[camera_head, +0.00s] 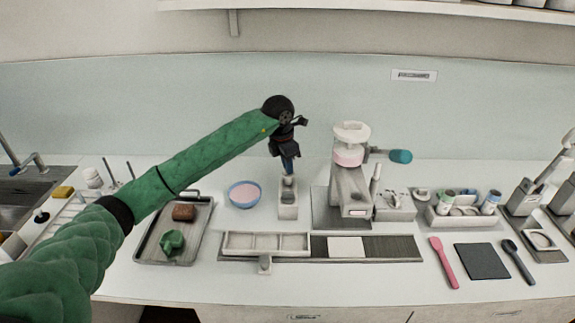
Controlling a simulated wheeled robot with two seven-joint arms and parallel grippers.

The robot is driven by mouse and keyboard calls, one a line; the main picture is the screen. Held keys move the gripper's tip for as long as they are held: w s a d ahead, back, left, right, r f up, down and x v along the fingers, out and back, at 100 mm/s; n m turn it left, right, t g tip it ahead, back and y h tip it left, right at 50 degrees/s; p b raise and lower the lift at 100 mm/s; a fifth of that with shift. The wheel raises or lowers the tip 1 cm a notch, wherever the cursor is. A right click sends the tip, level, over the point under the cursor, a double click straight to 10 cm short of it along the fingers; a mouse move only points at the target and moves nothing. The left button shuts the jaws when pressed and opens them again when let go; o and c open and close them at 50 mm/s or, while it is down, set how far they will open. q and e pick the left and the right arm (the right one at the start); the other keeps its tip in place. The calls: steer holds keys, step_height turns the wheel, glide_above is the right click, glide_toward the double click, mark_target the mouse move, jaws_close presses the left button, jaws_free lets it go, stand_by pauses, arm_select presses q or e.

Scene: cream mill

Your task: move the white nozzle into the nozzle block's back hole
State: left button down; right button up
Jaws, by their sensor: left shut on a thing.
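My left gripper (289,170) points down over the back part of a small pale block (288,211), which looks like the nozzle block. The gripper is shut on a small whitish piece (289,183), which looks like the white nozzle. The piece is at the back end of the block. I cannot tell whether it is inside the back hole or just above it, as the fingers and the small size hide this. My right gripper is not in view.
A blue bowl (244,194) of pink stuff stands left of the block. The cream mill (350,178) stands close on its right. A pale divided tray (265,242) lies in front. A dark tray (160,249) with a brown and a green piece is further left.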

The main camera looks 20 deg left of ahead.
arm_select(q)
steer(key=shift+f+b, duration=1)
steer(key=shift+f, duration=0.25)
steer(key=shift+f+b, duration=0.2)
steer(key=shift+b, duration=0.25)
stand_by(0.4)
stand_by(0.3)
steer(key=c, duration=1.5)
jaws_free()
steer(key=shift+r, duration=0.1)
steer(key=shift+r+p, duration=0.45)
steer(key=shift+r, duration=2.45)
